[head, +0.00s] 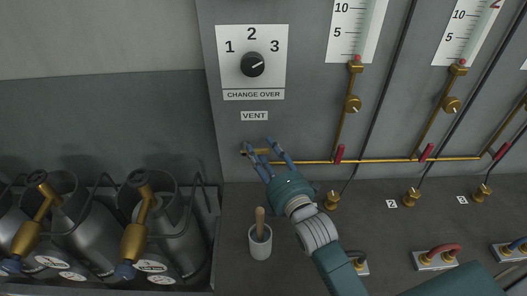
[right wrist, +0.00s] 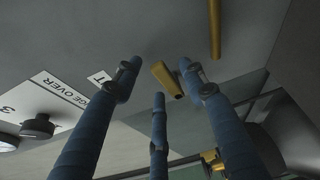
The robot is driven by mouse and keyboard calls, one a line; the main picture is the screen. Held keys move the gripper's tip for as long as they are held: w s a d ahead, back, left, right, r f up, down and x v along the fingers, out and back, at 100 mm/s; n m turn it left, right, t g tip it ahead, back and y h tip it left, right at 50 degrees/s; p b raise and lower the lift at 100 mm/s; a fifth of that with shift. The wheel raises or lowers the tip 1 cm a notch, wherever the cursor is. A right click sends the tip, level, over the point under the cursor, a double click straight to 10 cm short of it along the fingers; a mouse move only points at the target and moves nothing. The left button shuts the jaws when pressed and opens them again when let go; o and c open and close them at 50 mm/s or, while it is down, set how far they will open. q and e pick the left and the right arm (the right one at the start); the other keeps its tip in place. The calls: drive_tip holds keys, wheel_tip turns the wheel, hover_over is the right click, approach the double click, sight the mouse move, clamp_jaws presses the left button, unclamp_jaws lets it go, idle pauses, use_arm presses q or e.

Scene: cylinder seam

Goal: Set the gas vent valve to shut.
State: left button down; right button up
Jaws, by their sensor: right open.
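The gas vent valve shows as a brass handle (head: 246,153) at the left end of the horizontal brass pipe, just below the VENT label (head: 255,116). My fingers partly cover it in the head view, so its setting cannot be told. In the right wrist view, a short brass handle (right wrist: 163,78) stands out from the grey panel between the fingertips. My right gripper (head: 267,150) is open around this handle; I cannot tell whether any finger touches it. It also shows in the right wrist view (right wrist: 160,80). My left gripper is not in view.
A CHANGE OVER plate with a black knob (head: 252,64) is above. Red-handled valves (head: 339,153) sit along the pipe (head: 380,160) to the right. A grey pot with a wooden handle (head: 260,240) stands below. Gas cylinders (head: 75,220) fill the lower left.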

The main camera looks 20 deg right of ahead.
drive_tip(key=shift+w, duration=0.1)
clamp_jaws()
drive_tip(key=shift+f+m+b, duration=0.3)
drive_tip(key=shift+f+b, duration=0.1)
drive_tip(key=shift+b, duration=0.05)
drive_tip(key=shift+m+b, duration=0.35)
drive_tip(key=shift+m, duration=0.05)
unclamp_jaws()
